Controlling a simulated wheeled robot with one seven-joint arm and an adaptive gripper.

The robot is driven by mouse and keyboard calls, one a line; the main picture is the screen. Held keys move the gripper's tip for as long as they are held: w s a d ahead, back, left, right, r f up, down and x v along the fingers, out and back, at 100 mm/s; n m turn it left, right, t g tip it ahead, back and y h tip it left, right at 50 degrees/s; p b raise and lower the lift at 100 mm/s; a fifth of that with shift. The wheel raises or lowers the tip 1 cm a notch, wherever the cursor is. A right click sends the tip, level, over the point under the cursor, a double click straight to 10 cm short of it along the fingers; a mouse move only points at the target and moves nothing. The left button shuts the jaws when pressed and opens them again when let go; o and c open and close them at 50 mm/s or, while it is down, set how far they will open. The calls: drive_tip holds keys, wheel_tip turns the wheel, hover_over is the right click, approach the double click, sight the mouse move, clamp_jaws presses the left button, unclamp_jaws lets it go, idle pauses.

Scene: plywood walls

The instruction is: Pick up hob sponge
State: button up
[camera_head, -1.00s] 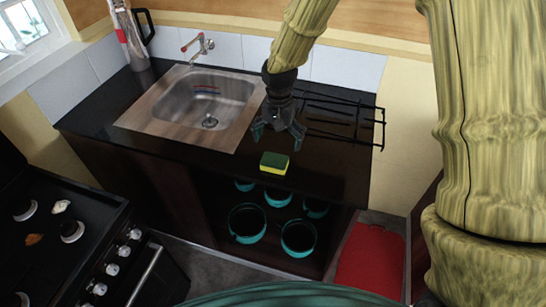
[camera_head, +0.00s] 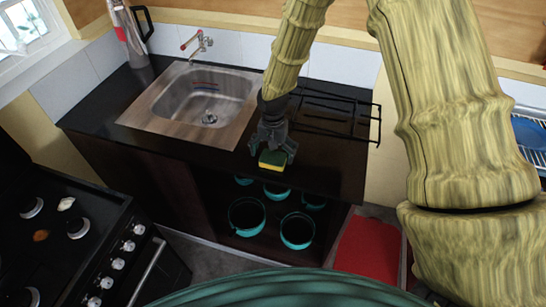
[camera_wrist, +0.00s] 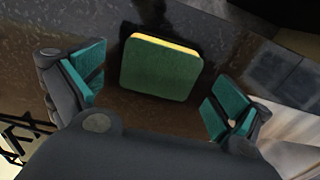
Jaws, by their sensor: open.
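The sponge (camera_head: 273,160), green on top with a yellow layer, lies on the dark counter (camera_head: 325,170) near its front edge. My gripper (camera_head: 273,155) is right above and around it in the head view, with fingers spread. In the wrist view the sponge (camera_wrist: 160,68) lies between the two teal-padded fingers of my gripper (camera_wrist: 158,95), with a gap on both sides. The gripper is open and holds nothing. Whether the fingertips reach down to the sponge's height is hard to tell.
A metal sink (camera_head: 205,97) is left of the gripper. A black wire rack (camera_head: 340,118) stands behind and to the right. Teal pots (camera_head: 247,215) sit on the shelf below the counter. A stove (camera_head: 60,235) is at the lower left, and a red box (camera_head: 368,248) at the lower right.

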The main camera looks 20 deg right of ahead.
drive_tip(key=shift+f+p, duration=0.3)
drive_tip(key=shift+f, duration=0.8)
drive_tip(key=c, duration=0.8)
drive_tip(key=shift+o, duration=0.2)
drive_tip(key=shift+r, duration=0.1)
